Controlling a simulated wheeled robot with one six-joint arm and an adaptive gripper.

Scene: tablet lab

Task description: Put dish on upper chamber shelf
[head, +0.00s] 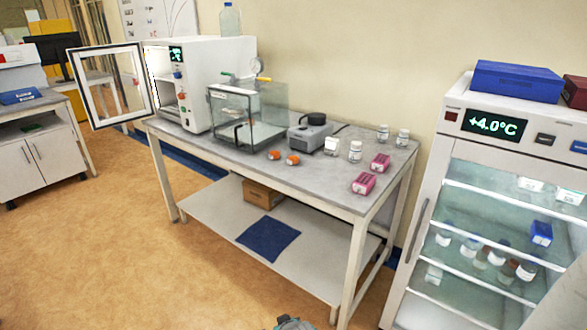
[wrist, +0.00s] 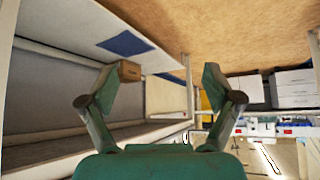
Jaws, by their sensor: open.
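The white chamber (head: 212,62) stands at the left end of the bench, its glass-paned door (head: 103,86) swung open to the left. I cannot pick out a dish for certain. Two small orange-topped items (head: 283,157) lie on the bench right of a clear glass box (head: 248,115). My gripper (wrist: 158,84) is open and empty in the wrist view, its two green fingers spread. It is away from the chamber, and that view faces the under-bench shelf and the floor.
The grey bench (head: 330,180) also holds a grey device (head: 310,135), white jars (head: 355,151) and pink boxes (head: 364,183). A blue mat (head: 268,238) and carton (head: 262,193) lie on its lower shelf. A fridge (head: 440,190) stands right. Floor before the bench is clear.

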